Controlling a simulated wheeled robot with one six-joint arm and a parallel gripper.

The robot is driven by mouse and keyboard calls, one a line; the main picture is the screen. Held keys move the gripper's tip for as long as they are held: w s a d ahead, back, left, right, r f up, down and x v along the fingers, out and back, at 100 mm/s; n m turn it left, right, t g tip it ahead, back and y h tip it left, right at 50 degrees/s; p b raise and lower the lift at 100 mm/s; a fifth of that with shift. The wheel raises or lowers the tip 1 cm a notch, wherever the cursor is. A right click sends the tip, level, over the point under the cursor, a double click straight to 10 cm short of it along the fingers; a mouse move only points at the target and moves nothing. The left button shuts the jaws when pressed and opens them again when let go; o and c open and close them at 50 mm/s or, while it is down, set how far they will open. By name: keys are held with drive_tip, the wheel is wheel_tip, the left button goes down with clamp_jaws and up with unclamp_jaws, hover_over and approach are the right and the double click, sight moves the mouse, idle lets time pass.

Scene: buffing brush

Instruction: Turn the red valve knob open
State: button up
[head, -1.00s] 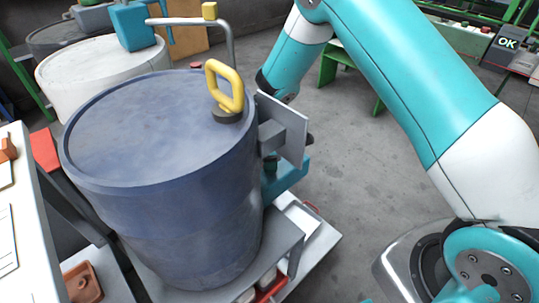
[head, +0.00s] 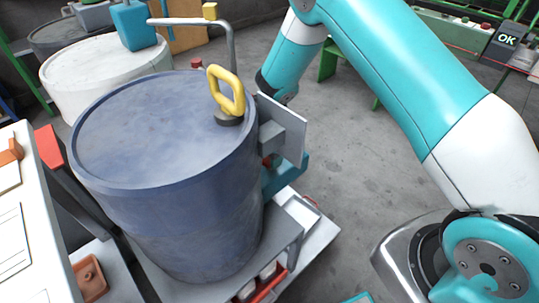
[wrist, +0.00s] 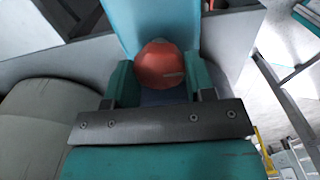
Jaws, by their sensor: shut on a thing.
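The red valve knob (wrist: 158,62) shows in the wrist view as a rounded red cap with a small pale mark. It sits in front of a teal upright part. My gripper (wrist: 157,80) has one teal finger on each side of the knob and is shut on it. In the head view, the grey plate beside the blue drum hides most of my gripper. A small red patch and teal parts show at the plate's lower left, too small to tell apart.
A large blue drum (head: 165,135) with a yellow handle (head: 226,92) stands close beside my arm. A grey plate (head: 282,122) stands to its right. A white drum (head: 100,77) is behind. A white table (head: 12,225) is at left.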

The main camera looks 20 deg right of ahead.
sight(269, 158)
idle(0.5)
drive_tip(key=o, duration=0.9)
drive_tip(key=shift+r, duration=0.1)
wheel_tip(269, 158, up, 17)
drive_tip(key=shift+r+p, duration=0.15)
drive_tip(key=shift+p, duration=0.6)
